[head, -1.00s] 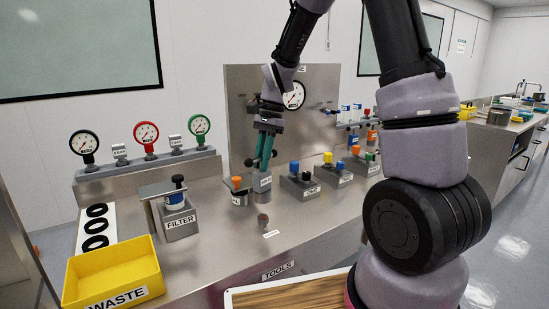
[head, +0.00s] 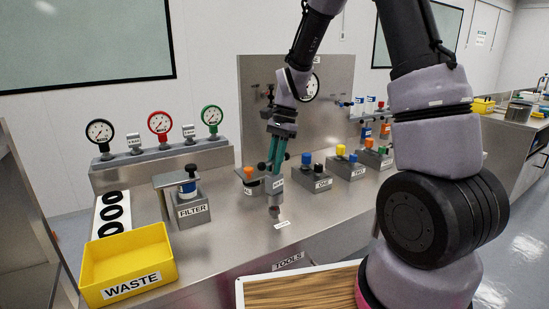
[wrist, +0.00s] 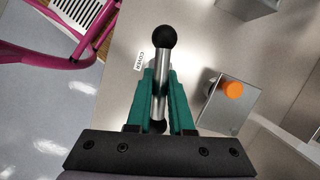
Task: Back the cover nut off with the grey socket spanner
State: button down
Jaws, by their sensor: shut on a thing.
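My gripper (head: 278,160) has teal fingers and is shut on a metal crossbar (wrist: 162,85) with a black ball at each end, the grey socket spanner's handle. In the head view the spanner's grey, labelled body (head: 275,186) hangs upright below the fingers, with a black ball (head: 262,167) at its left. A small dark, round piece (head: 274,211) shows directly beneath the body, by the COVER label (head: 282,225); it may be the cover nut. I cannot tell whether the socket is seated on it. In the wrist view the handle hides what lies below.
An orange-knobbed grey block (head: 249,182) stands close to the left of the spanner, also seen in the wrist view (wrist: 232,90). The FILTER block (head: 188,200), yellow WASTE bin (head: 128,262) and gauges stand further left. Grey blocks with coloured knobs (head: 316,175) stand right. The front bench is clear.

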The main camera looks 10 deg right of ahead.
aim_at(274, 176)
jog(key=shift+f, duration=2.1)
jog(key=n, duration=0.3)
jog(key=shift+f+n+g+h, duration=0.1)
jog(key=shift+n+g+h, duration=0.3)
jog(key=n+h, duration=0.1)
jog(key=n, duration=0.2)
jog(key=shift+a+n, duration=0.1)
jog(key=shift+n, duration=0.2)
jog(key=n, duration=0.2)
jog(key=n+h, duration=0.1)
jog(key=n, duration=0.2)
jog(key=shift+g+h, duration=0.3)
jog(key=shift+r, duration=3.55)
